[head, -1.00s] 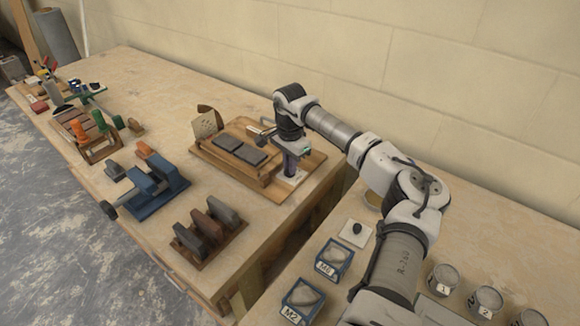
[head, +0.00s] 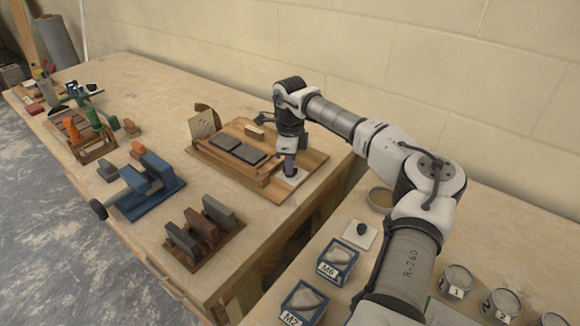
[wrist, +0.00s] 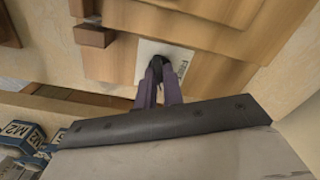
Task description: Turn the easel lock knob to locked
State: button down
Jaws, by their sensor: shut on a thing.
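My gripper (head: 290,166) points down at the right end of the wooden easel board (head: 312,160), over a white plate (head: 297,177). In the wrist view its two purple fingers (wrist: 158,80) are shut on a small dark knob (wrist: 157,63) at the white plate (wrist: 143,62). The fingers cover most of the knob, so its angle is hard to tell. The plate carries printed lettering beside the fingers, too blurred to read with certainty.
A card on a stand (head: 203,124) rises behind the board's left end. A blue rack (head: 147,190) and a wooden rack of upright blocks (head: 205,236) stand in front. Blue tubs (head: 338,262) sit on the nearer bench. Bare bench lies between the board and the racks.

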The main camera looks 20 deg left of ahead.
jog(key=m+b, duration=0.1)
jog(key=m, duration=0.4)
dwell(0.6)
jog(key=c, duration=1.5)
grip_release()
jog(key=shift+r, duration=0.1)
notch_tip(320, 180, up, 14)
jog(key=b, duration=0.2)
jog(key=shift+b, duration=0.3)
